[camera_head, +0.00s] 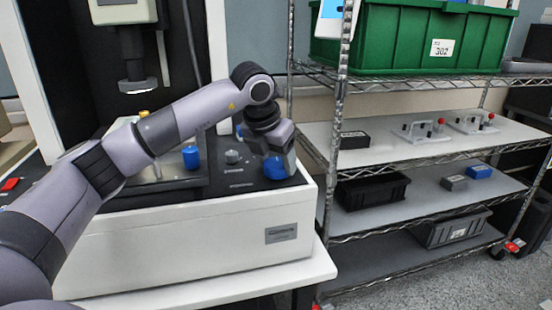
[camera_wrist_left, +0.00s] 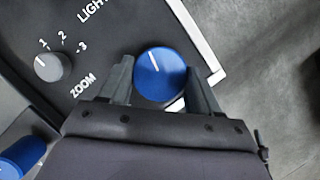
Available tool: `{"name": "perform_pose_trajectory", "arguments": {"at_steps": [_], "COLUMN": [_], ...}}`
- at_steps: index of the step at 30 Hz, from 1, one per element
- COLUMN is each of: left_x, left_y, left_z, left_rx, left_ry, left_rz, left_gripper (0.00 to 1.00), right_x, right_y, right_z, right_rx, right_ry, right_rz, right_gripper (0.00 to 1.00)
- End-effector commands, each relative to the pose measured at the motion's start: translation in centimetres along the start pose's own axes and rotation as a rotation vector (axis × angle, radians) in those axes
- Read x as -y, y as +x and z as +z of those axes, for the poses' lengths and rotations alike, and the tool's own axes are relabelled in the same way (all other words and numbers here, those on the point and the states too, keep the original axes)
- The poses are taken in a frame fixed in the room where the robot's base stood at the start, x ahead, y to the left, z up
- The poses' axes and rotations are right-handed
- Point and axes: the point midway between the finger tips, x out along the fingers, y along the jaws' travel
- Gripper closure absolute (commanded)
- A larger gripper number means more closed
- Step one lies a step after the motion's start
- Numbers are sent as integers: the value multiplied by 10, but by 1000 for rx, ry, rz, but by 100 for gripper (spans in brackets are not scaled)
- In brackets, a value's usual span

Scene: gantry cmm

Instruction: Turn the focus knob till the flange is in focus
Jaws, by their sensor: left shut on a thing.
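The focus knob is a round blue knob (camera_wrist_left: 160,76) with a white pointer line, on the dark control panel near its right edge. My left gripper (camera_wrist_left: 160,84) is shut around this knob, one finger on each side, in the left wrist view. In the head view my left gripper (camera_head: 275,160) reaches down onto the blue knob (camera_head: 277,168) from above and partly hides it. The flange cannot be made out; my arm hides part of the machine bed. My right gripper is not in view.
A grey zoom knob (camera_wrist_left: 54,66) marked 1 to 3 sits beside it. The machine's probe head (camera_head: 135,75) hangs above. A wire shelf with a green bin (camera_head: 415,38) stands to the right.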

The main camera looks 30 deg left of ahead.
Motion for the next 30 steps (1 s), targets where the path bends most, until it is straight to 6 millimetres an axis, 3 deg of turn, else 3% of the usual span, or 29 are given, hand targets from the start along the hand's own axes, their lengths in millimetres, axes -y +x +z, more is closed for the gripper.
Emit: {"name": "perform_pose_trajectory", "arguments": {"at_steps": [18,30], "left_x": [-3,-3], "left_y": [-2,-1], "left_z": [1,1], "left_rx": [0,1], "left_ry": [357,428], "left_rz": [-149,-178], "left_gripper": [68,68], "right_x": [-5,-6], "right_y": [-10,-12], "right_z": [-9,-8], "right_rx": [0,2], "right_ry": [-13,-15], "right_rz": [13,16], "right_gripper": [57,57]}}
